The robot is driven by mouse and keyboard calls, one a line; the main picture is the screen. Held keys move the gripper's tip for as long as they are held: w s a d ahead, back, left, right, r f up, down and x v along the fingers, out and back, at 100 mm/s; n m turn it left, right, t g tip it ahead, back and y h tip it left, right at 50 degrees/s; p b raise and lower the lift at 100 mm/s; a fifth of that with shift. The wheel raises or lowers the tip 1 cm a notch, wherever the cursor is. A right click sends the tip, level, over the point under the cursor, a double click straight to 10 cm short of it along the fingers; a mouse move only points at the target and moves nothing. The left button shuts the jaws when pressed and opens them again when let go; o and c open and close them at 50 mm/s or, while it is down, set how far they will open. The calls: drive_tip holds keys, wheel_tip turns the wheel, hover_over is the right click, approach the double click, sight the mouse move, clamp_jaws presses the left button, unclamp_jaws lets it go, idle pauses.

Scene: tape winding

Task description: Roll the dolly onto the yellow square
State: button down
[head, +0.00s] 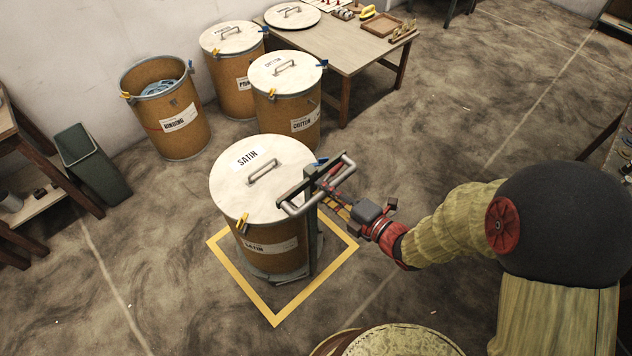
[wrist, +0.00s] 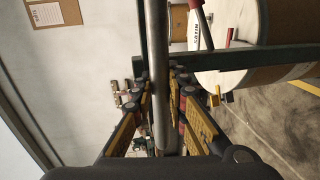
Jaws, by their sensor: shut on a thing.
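The dolly (head: 312,238) has an upright dark frame with a grey looped handle (head: 317,185) at its top. It carries a brown drum labelled SATIN (head: 262,215) with a white lid and a small lid handle. The drum and dolly stand within the yellow square (head: 272,314), whose outline shows at the left, front and right; its far side is hidden behind the drum. My gripper (head: 338,205) is shut on the dolly handle from the right. In the wrist view the handle bar (wrist: 158,75) runs between the fingers. The dolly's base is mostly hidden under the drum.
Behind stand an open drum labelled BINDING (head: 172,120), a COTTON drum (head: 286,100) and another lidded drum (head: 233,70). A table (head: 350,62) is at the back. A dark green bin (head: 92,165) and a shelf (head: 40,210) are at left. The floor in front is clear.

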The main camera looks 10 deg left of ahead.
drive_tip(key=shift+s+d+f, duration=0.15)
drive_tip(key=shift+s+d, duration=0.05)
drive_tip(key=shift+s, duration=0.05)
drive_tip(key=c, duration=1.8)
unclamp_jaws()
drive_tip(key=shift+w, duration=0.1)
drive_tip(key=shift+o, duration=0.2)
drive_tip(key=shift+d, duration=0.1)
drive_tip(key=v, duration=1.2)
